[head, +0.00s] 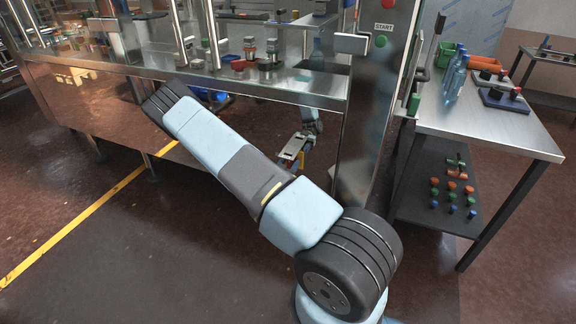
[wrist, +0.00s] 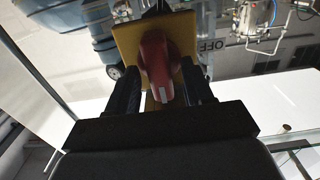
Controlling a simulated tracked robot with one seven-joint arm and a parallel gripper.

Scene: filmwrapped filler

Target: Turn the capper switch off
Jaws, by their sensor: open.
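The capper switch shows in the wrist view as a red rotary knob (wrist: 157,62) on a yellow plate (wrist: 126,36). The knob's handle points toward the bottom of the picture, with a pale mark near its lower end. My gripper (wrist: 161,84) is open, with one dark finger on each side of the knob. I cannot tell whether either finger touches it. I cannot clearly make out the switch or the gripper fingers in the head view.
A steel post (head: 362,130) with a green START button and a red button stands beside my arm. A steel machine deck (head: 300,86) lies behind the arm. A side table (head: 480,118) at right holds bottles and bins. Open floor lies at lower left.

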